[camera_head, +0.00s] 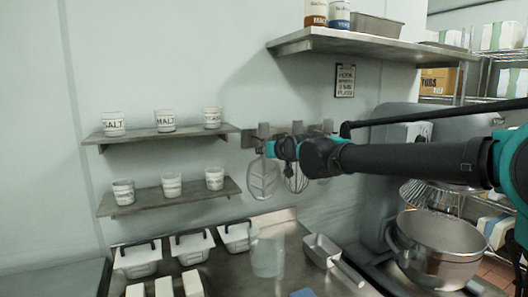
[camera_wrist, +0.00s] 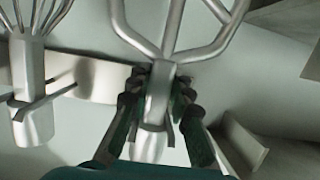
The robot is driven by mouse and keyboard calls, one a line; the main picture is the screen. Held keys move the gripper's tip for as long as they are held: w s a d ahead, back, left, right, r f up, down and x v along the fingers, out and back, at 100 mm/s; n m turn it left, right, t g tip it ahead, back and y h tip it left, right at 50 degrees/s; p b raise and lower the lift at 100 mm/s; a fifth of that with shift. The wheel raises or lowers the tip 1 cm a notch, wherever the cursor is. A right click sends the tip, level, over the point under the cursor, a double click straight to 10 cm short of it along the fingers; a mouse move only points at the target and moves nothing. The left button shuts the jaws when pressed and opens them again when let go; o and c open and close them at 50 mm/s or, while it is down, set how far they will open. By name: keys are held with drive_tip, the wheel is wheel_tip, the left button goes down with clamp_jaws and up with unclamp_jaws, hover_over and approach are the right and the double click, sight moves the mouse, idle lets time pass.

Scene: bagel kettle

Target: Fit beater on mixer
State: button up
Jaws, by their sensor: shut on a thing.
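The flat beater (camera_head: 264,180) is a grey metal leaf-shaped frame, hanging down at the wall rack in the head view. In the wrist view its shank and frame (camera_wrist: 165,45) fill the upper middle. My gripper (camera_wrist: 158,100) is shut on the beater's shank, one finger on each side. In the head view my gripper (camera_head: 270,149) is at the wall, just above the beater frame. I cannot tell whether the beater still touches the rack. The mixer (camera_head: 382,150) is a large grey body at the right, partly behind my arm. Its steel bowl (camera_head: 440,262) sits below.
A wire whisk (camera_wrist: 32,100) hangs close beside the beater on the wall rack (camera_wrist: 92,78). Shelves with labelled cups (camera_head: 165,122) are left of it. A clear container (camera_head: 267,258) and a metal scoop (camera_head: 325,250) stand on the counter below. A high shelf (camera_head: 350,40) runs above.

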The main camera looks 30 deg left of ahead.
clamp_jaws()
drive_tip(key=shift+r, duration=0.1)
drive_tip(key=shift+r, duration=0.75)
drive_tip(key=s+d, duration=0.7)
drive_tip(key=d, duration=0.1)
drive_tip(key=shift+d, duration=0.3)
idle(0.9)
drive_tip(key=shift+w, duration=0.1)
